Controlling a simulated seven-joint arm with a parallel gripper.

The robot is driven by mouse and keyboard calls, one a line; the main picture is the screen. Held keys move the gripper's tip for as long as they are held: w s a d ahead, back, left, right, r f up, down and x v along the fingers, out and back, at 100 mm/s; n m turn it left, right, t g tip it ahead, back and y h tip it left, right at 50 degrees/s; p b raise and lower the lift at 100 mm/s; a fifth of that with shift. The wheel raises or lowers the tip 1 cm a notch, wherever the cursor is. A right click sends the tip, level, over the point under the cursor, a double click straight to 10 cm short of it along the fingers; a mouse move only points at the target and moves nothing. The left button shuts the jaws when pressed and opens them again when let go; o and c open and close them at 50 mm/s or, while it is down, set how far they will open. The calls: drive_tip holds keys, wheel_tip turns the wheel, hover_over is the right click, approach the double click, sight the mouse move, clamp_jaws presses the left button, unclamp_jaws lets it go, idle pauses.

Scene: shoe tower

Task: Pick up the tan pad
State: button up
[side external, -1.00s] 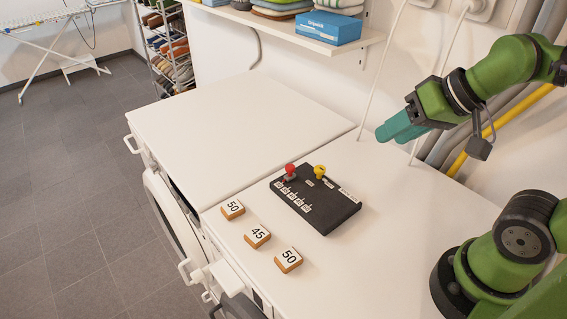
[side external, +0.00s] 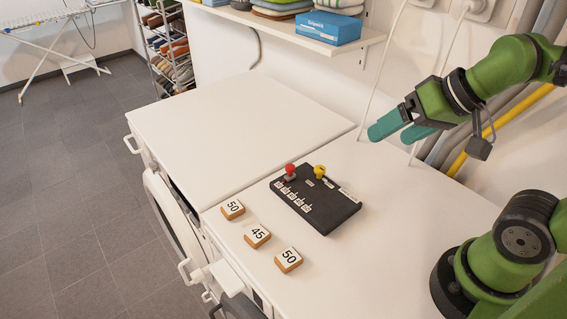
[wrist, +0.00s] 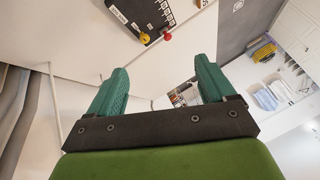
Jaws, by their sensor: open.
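My gripper (side external: 389,134) has two teal fingers spread apart. It is open and empty, high above the back right of the white worktop, well away from the objects on it. In the wrist view my gripper (wrist: 162,66) also has nothing between its fingers. I cannot single out a tan pad with certainty. Three small tan-sided blocks with white numbered tops lie in a row at the worktop's front: a far block marked 50 (side external: 232,209), a middle block marked 45 (side external: 257,236) and a near block marked 50 (side external: 288,260).
A black panel (side external: 330,212) with a red knob (side external: 290,171) and a yellow knob (side external: 320,171) lies behind the blocks. A wall shelf (side external: 285,28) holds a blue box (side external: 328,28) and folded items. A shoe rack (side external: 168,50) stands at the back. The far worktop (side external: 240,120) is clear.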

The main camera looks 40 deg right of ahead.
drive_tip(key=n+g+h, duration=0.2)
drive_tip(key=n+g, duration=0.3)
drive_tip(key=g, duration=0.2)
hover_over(255, 231)
wheel_tip(255, 231, down, 8)
drive_tip(key=r, duration=0.1)
wheel_tip(255, 231, down, 17)
drive_tip(key=shift+f, duration=0.1)
drive_tip(key=shift+c, duration=0.2)
